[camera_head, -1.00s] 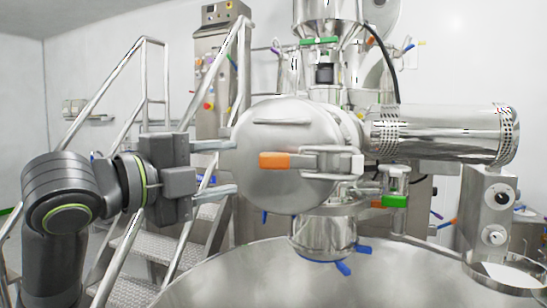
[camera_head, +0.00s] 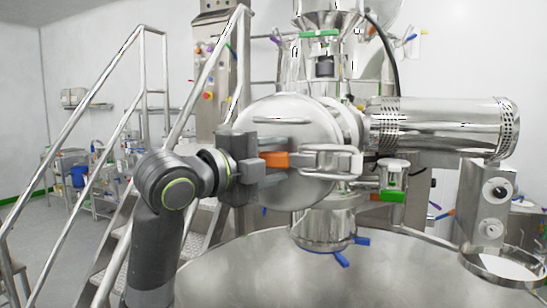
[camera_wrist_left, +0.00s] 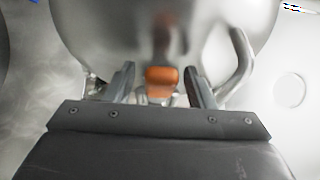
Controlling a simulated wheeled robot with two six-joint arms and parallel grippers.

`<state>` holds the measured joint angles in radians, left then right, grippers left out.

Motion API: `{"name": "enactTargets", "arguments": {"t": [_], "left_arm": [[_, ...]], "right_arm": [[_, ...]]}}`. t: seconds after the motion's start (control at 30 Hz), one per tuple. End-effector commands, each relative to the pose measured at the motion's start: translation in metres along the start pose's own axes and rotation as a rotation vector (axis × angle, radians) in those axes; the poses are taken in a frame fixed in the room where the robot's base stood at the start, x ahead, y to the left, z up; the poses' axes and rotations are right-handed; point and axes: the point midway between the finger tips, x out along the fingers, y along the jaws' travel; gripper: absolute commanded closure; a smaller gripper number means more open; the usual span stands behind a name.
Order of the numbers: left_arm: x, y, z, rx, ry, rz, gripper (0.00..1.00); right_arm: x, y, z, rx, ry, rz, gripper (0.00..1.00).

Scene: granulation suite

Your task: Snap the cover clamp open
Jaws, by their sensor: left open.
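The round steel cover (camera_head: 285,112) faces me in the middle of the head view. The cover clamp (camera_head: 330,160) lies across it, a steel latch with an orange handle tip (camera_head: 273,160) at its left end. My left gripper (camera_head: 276,160) is open at the orange tip, with its fingers above and below it. In the left wrist view the orange tip (camera_wrist_left: 161,80) sits between the two open fingers (camera_wrist_left: 160,84), with a gap on each side. My right gripper is in neither view.
A bar handle (camera_head: 281,120) is on the cover above the clamp. A perforated steel cylinder (camera_head: 445,128) extends to the right. A large steel vessel top (camera_head: 350,275) lies below. Stair railings (camera_head: 85,130) stand on the left, behind my arm.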

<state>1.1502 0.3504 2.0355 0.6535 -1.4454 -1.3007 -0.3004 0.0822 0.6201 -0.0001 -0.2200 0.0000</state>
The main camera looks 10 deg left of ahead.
Motion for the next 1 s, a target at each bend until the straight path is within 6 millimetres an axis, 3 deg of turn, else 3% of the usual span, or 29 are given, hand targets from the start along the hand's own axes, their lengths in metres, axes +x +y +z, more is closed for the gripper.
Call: {"name": "enactTargets", "arguments": {"t": [0.23, 0.63, 1.0], "left_arm": [[0.0007, 0.0002, 0.0001, 0.000, 0.000, 0.000, 0.51], [0.0005, 0.0003, 0.0001, -0.001, 0.000, 0.000, 1.00], [0.0103, 0.0011, 0.0062, -0.004, -0.030, 0.002, 1.00]], "right_arm": [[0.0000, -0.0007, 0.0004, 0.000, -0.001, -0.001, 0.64], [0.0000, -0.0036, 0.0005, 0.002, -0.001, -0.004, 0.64], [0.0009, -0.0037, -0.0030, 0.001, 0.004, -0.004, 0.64]]}}
